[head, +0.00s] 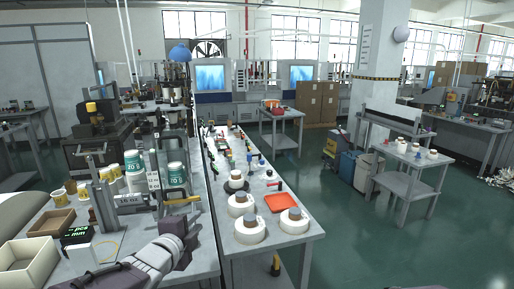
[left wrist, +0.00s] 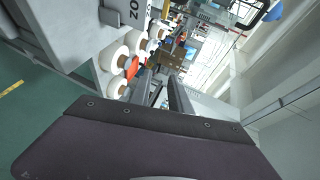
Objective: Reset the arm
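My left arm comes in at the bottom of the head view, and its dark gripper (head: 181,238) is over the near right corner of the left bench (head: 205,255). In the left wrist view two dark fingers (left wrist: 164,92) stand apart with nothing seen between them, so the gripper looks open and empty. The forming fixture (head: 128,200), with 16 oz and 20 oz labels, stands behind the gripper, apart from it. My right gripper is not in view.
An open cardboard box (head: 52,222), a white bin (head: 28,265) and small yellow-marked cups (head: 58,197) are on the left bench. The adjoining bench holds several white rolls (head: 249,229) and an orange tray (head: 281,202).

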